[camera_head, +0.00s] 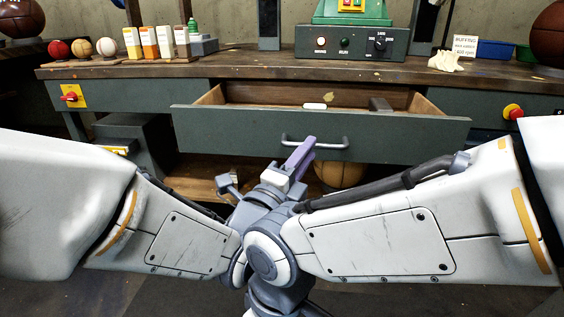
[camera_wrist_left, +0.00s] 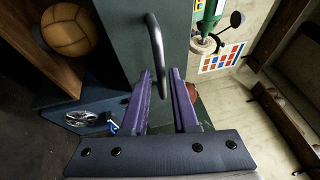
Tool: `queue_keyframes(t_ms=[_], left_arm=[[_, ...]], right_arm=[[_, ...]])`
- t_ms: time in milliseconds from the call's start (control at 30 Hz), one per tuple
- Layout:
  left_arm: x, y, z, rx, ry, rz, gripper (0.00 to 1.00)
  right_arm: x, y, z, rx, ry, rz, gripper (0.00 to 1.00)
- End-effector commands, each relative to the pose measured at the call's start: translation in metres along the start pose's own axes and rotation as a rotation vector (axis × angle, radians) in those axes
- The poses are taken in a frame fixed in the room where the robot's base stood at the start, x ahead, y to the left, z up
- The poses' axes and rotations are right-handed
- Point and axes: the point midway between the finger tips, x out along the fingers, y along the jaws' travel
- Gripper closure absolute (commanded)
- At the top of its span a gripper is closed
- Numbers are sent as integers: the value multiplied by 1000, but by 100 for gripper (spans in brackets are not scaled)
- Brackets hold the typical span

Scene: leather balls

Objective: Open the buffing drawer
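The grey-green drawer (camera_head: 225,133) under the workbench is pulled out, and its wooden inside shows from above. It has a curved metal handle (camera_head: 330,143) on its front. My left gripper (camera_head: 308,146), with purple fingers, is at the left part of this handle. In the left wrist view, the handle (camera_wrist_left: 154,45) runs down between the two fingertips (camera_wrist_left: 162,76), with a gap visible beside it, so the fingers look open around it. Contact cannot be told. My right gripper is not visible.
A white piece (camera_head: 315,106) and a dark block (camera_head: 380,104) lie in the drawer. The workbench (camera_head: 250,62) above carries balls, small boxes and a control box (camera_head: 350,43). A brown ball (camera_head: 340,174) sits on the shelf below. Red knobs (camera_head: 513,112) flank the drawer.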

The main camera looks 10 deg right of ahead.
Motion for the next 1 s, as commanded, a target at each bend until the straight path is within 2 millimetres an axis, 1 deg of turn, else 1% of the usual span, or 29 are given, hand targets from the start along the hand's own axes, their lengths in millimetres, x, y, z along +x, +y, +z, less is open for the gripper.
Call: queue_keyframes(t_ms=[33, 67, 100, 133, 200, 300, 400, 533, 700, 1000], left_arm=[[-11, -2, 0, 0, 1, 4, 73], [-19, -3, 0, 0, 1, 3, 73], [-29, -1, 0, -1, 0, 1, 73], [-36, 3, 0, -1, 0, -3, 73], [-52, 4, 0, -1, -1, -3, 73], [-57, 6, 0, -1, -2, -7, 73], [-62, 5, 0, -1, -2, -6, 73], [-69, 4, 0, -1, -2, -3, 73], [-74, 2, 0, -1, -1, -1, 73], [-74, 0, 0, -1, -1, 1, 73]], right_arm=[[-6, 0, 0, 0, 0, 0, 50], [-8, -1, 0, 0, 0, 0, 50], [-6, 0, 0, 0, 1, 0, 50], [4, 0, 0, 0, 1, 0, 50], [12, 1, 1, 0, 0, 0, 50], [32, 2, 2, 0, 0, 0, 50], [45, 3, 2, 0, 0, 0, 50], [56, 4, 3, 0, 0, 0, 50], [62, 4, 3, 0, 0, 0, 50], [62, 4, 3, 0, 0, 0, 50]])
